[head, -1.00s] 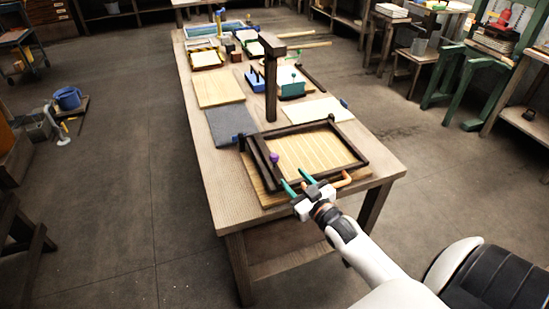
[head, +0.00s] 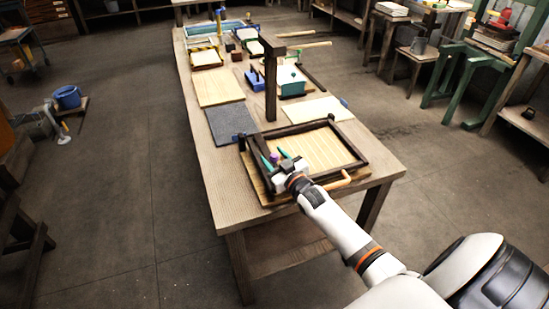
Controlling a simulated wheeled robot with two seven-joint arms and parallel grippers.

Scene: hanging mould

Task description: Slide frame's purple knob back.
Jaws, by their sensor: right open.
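The dark wooden frame (head: 345,149) lies on a pale board at the near end of the long table, with a slatted wooden surface inside it. Its small purple knob (head: 274,157) is on the dark bar at the left part of the frame. My right gripper (head: 275,156) is open, with its teal fingertips on either side of the knob. I cannot tell whether they touch it. The gripper body hides part of the bar and the frame's near edge. My left gripper is not in view.
An orange curved handle (head: 338,182) is at the frame's near side, close to my right arm. A dark upright post (head: 270,90) with an overhanging arm stands behind the frame. A grey mat (head: 231,123) and a white sheet (head: 317,110) lie farther back.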

